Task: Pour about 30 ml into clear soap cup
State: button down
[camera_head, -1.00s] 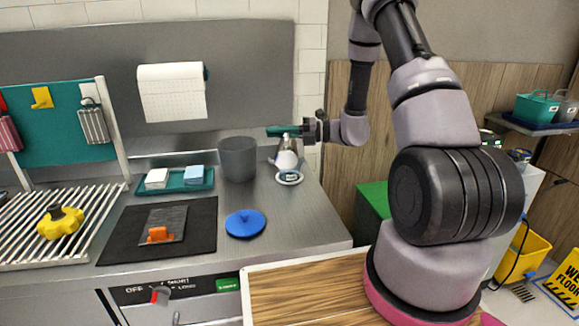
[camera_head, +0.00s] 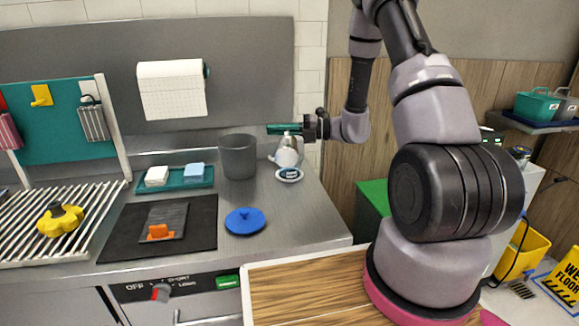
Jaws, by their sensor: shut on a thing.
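My gripper (camera_head: 297,130) is at the back right of the steel counter, shut on a small silver-and-white vessel (camera_head: 287,156). The vessel hangs just below the gripper, with a spout-like point toward the left. It appears tilted, but its exact angle is too small to tell. A teal bar (camera_head: 281,129) shows at the gripper's left end; I cannot tell whether it is a finger or a handle. A small round white dish (camera_head: 289,174) with a dark label or content sits right below the vessel. It may be the clear soap cup. No liquid stream can be made out.
A grey pot (camera_head: 238,157) stands close to the left of the vessel. The counter's front right is clear.

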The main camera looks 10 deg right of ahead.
aim_at(286, 153)
jog(key=shift+w+d+r+m+p, duration=0.15)
jog(key=shift+w+m+p, duration=0.2)
jog(key=shift+m+p, duration=0.2)
dwell(0.4)
jog(key=s+n, duration=0.1)
jog(key=n, duration=0.1)
jog(key=s+n, duration=0.1)
jog(key=shift+s+a+r+n, duration=0.1)
jog(key=shift+s+a+n, duration=0.05)
jog(key=shift+a+n, duration=0.2)
jog(key=shift+s+a+f+n, duration=0.1)
jog(key=shift+s+f+n, duration=0.25)
jog(key=shift+f+n, duration=0.2)
jog(key=n, duration=0.1)
jog(key=s+n+b, duration=0.1)
jog(key=n, duration=0.1)
jog(key=shift+s+a+r+n+t+b, duration=0.15)
jog(key=shift+r+n+t+b, duration=0.15)
jog(key=shift+b, duration=0.1)
jog(key=shift+s+a+n+b, duration=0.15)
jog(key=shift+s+n+b, duration=0.25)
jog(key=shift+n, duration=0.45)
jog(key=s+a+f+n+b, duration=0.1)
jog(key=s+f+n+b, duration=0.1)
jog(key=s+f+n, duration=0.2)
jog(key=shift+s+f+n+b, duration=0.35)
jog(key=shift+f+n, duration=0.2)
jog(key=shift+n, duration=0.95)
jog(key=shift+a, duration=0.1)
